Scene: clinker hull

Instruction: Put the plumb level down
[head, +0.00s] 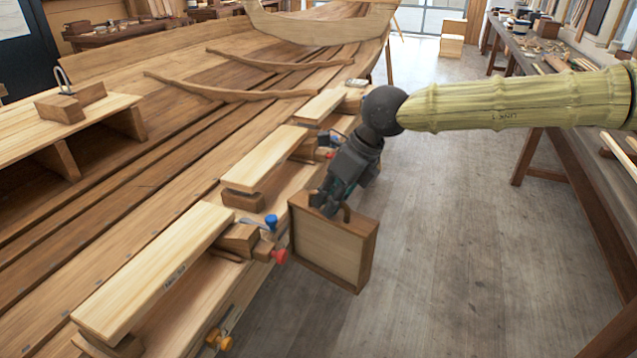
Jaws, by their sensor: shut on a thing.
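My gripper (331,202) hangs down at the end of my arm, near the picture's middle. It is shut on the top of a square, framed wooden piece (331,246) with a brown rim, a pale panel and a small curved handle. This held piece seems to be the plumb level; no plumb line shows on it from here. It hangs roughly upright over the floor, close beside the hull's edge. Whether it touches the hull or the clamps cannot be told. The fingers partly hide its top edge.
The wooden hull (120,190) fills the left, with pale planks (265,158) and clamps with red and blue knobs (271,221) along its near side. A raised bench (60,130) is at left. The grey floor (450,230) is clear; a workbench (560,150) with tools stands right.

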